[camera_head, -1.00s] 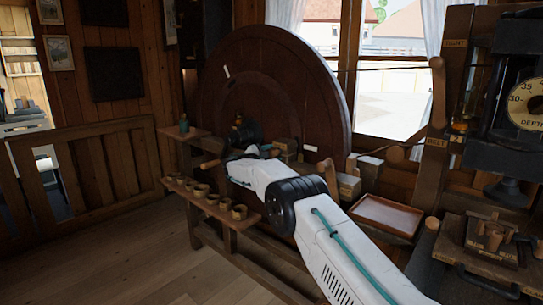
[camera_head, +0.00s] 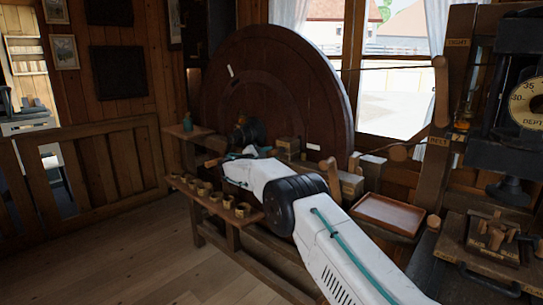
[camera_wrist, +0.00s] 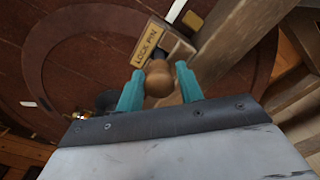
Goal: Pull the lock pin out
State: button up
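The lock pin shows in the wrist view as a rounded wooden knob (camera_wrist: 159,79) on a dark shaft, in front of a wooden block with a yellow "LOCK PIN" label (camera_wrist: 147,41). My gripper (camera_wrist: 160,73) has its two teal fingers on either side of the knob. The fingers look open, with a narrow gap at the right; contact on the left is hard to tell. The shaft goes into the block. In the head view my white arm reaches toward the big wheel, and my fingers are not clear there.
The big dark wooden wheel (camera_head: 318,95) stands behind the block, by the window. A bench with several small wooden cups (camera_head: 226,201) lies left of my arm. A shallow tray (camera_head: 390,213) and a press with a depth dial (camera_head: 527,103) stand right. The floor at left is clear.

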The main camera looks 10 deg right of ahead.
jog(key=shift+o, duration=0.9)
jog(key=shift+a, duration=0.15)
jog(key=v, duration=0.8)
